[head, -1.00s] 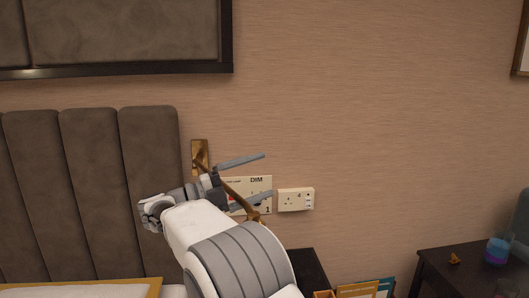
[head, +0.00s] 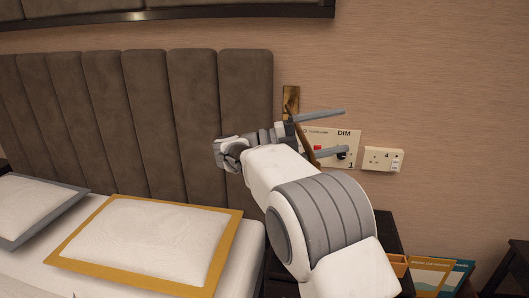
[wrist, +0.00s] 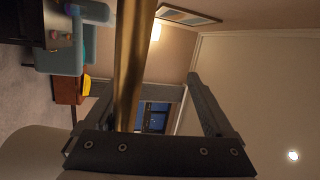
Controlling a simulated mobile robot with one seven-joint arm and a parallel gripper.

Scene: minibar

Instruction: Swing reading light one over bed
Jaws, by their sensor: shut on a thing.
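The brass reading light (head: 305,146) is mounted on the wall right of the padded headboard, by its brass wall plate (head: 291,98). Its slim arm slopes down to the right, and its lower end is hidden behind my arm. My gripper (head: 346,131) is at the light, its two grey fingers pointing right on either side of the brass arm. In the wrist view, the brass rod (wrist: 131,60) runs close along the left side of the jaws, and the right finger (wrist: 206,105) stands clear of it. The bed's white mattress (head: 248,253) is at lower left.
The DIM switch panel (head: 345,134) and a socket plate (head: 383,160) are on the wall close behind the fingers. A gold-edged pillow (head: 150,240) lies on the bed.

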